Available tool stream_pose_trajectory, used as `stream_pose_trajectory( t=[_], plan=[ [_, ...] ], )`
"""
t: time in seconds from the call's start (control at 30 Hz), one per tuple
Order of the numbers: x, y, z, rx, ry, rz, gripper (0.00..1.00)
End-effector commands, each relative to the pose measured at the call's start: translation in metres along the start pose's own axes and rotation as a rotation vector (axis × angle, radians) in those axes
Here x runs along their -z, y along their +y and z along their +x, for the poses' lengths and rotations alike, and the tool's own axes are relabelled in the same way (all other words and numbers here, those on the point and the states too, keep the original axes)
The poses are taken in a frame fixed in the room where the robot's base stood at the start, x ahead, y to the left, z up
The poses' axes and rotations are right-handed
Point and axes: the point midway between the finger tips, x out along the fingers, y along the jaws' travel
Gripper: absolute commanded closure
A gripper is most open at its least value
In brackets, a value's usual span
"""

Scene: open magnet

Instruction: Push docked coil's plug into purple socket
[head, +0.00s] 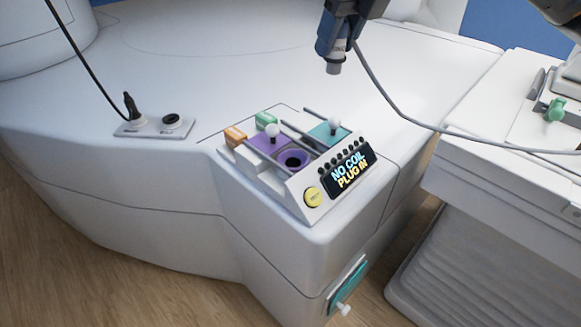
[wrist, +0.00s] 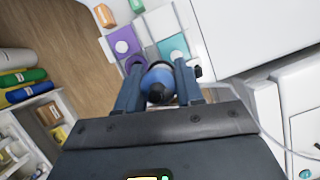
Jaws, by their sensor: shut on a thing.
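My gripper (head: 343,30) is at the top of the head view, shut on the coil's plug (head: 334,67). The plug points down, with its grey tip in the air above the console and clear of it. A grey cable (head: 385,90) runs from it to the right. The purple socket (head: 293,159) is a dark round hole with a purple rim, empty, below and left of the plug. In the wrist view the blue plug (wrist: 159,84) sits between my fingers, and part of the purple socket (wrist: 133,64) shows just beyond it. The docked coil itself cannot be made out.
The console display (head: 351,171) reads "NO COIL PLUG IN". Two white-knobbed levers (head: 272,131) (head: 334,124) stand up near the socket. A black plug with a cable (head: 130,108) stands at left. A white cart (head: 500,150) is at right. The white surface behind the console is clear.

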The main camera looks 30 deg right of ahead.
Motion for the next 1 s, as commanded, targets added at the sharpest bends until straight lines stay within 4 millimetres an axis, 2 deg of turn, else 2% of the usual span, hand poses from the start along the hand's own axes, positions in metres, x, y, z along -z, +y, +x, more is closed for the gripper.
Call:
stream_pose_trajectory(
  t=[0.27,0.6,1.0],
  plan=[
    [0.0,0.0,-0.001,0.0,0.0,0.0,0.96],
    [-0.009,0.0,-0.021,-0.001,-0.001,0.0,0.96],
    [-0.009,0.005,-0.02,0.0,0.0,-0.002,0.96]
  ],
)
